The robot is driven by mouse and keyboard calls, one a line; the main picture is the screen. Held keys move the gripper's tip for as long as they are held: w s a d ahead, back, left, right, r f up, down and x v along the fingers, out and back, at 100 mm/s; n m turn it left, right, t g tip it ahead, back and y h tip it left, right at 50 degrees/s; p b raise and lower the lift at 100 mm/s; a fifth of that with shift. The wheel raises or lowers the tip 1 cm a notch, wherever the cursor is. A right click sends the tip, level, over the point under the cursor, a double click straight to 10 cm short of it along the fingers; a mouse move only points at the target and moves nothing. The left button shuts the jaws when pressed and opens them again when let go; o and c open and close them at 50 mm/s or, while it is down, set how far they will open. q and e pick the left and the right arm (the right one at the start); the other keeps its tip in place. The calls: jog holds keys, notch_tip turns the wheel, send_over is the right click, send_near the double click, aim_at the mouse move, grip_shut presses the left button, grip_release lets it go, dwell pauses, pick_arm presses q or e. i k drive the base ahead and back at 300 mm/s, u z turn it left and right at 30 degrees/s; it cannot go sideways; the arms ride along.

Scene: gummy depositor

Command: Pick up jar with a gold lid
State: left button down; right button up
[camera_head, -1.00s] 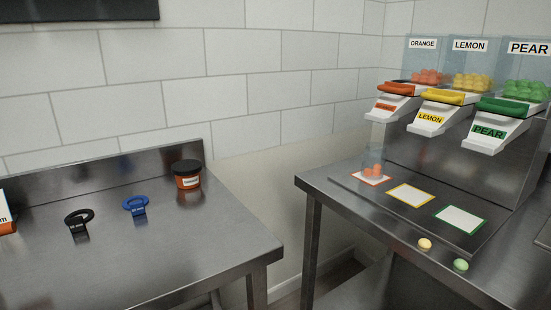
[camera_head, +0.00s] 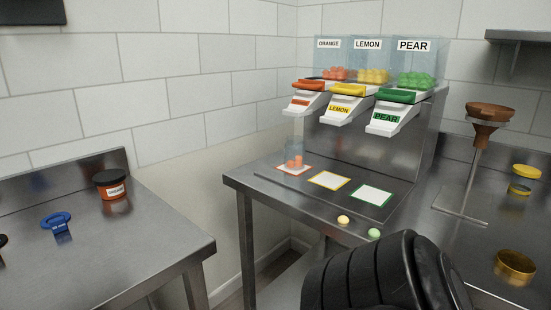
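A shiny gold round piece (camera_head: 515,266) lies at the right on the steel table, low in the view; I cannot tell whether it is a lid on a jar or a loose lid. Behind it is a yellow round lid (camera_head: 527,171), with a smaller gold-rimmed round piece (camera_head: 519,189) just below it; I cannot tell whether they are joined. A clear jar (camera_head: 294,160) with orange gummies stands on the orange-framed square and shows no gold lid. Neither gripper's fingers are in view; a black ribbed part, apparently of my arm, rises at bottom centre-right.
The dispenser (camera_head: 360,118) stands over the tray (camera_head: 325,203). A yellow gummy (camera_head: 343,220) and a green gummy (camera_head: 374,234) lie at the tray's front. A funnel stand (camera_head: 473,165) is right of the dispenser. An orange tub (camera_head: 111,190) is on the left table. A gap separates the tables.

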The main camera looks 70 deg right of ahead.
aim_at(295, 146)
jog(key=k, duration=0.6)
jog(key=z, duration=0.9)
